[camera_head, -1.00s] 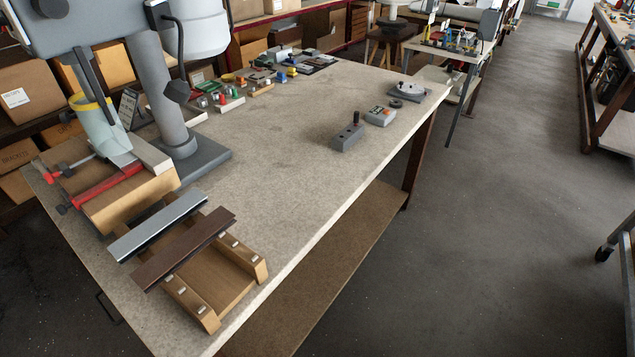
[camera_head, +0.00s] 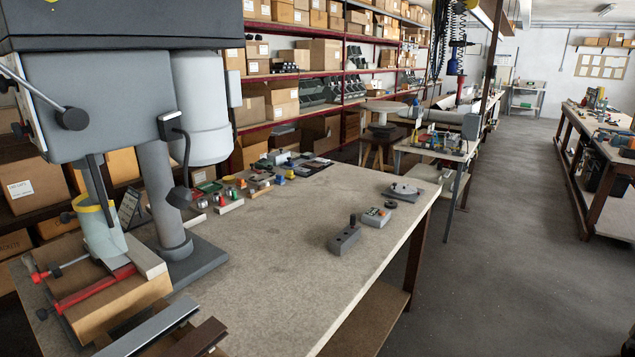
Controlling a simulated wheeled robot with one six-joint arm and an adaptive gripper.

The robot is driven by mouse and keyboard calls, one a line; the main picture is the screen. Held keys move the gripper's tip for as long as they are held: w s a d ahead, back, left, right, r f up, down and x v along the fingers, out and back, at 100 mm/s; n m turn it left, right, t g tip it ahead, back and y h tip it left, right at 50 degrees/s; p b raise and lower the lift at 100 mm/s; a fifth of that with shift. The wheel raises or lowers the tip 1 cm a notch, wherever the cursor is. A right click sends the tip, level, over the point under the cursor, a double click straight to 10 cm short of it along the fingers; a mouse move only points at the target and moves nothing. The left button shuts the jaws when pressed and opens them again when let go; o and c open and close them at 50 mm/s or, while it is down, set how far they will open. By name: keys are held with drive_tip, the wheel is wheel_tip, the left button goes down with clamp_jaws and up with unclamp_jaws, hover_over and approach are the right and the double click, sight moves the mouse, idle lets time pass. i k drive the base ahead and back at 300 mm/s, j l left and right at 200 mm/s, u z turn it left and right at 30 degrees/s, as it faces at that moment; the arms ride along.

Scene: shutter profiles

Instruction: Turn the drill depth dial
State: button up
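A grey drill press (camera_head: 110,105) stands on the left of the workbench, its column on a dark base plate. A lever with a round black knob (camera_head: 73,118) sticks out from its head. I cannot make out a marked depth dial on the head; the top and left side are cut by the frame. A clamped wooden block (camera_head: 122,302) with a red clamp (camera_head: 95,289) sits under the drill. My gripper is not in view.
The workbench (camera_head: 270,245) is clear in the middle. Metal profiles (camera_head: 150,330) lie at the front. Open floor (camera_head: 490,270) is to the right.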

sight(19, 131)
drive_tip(key=u, duration=1.25)
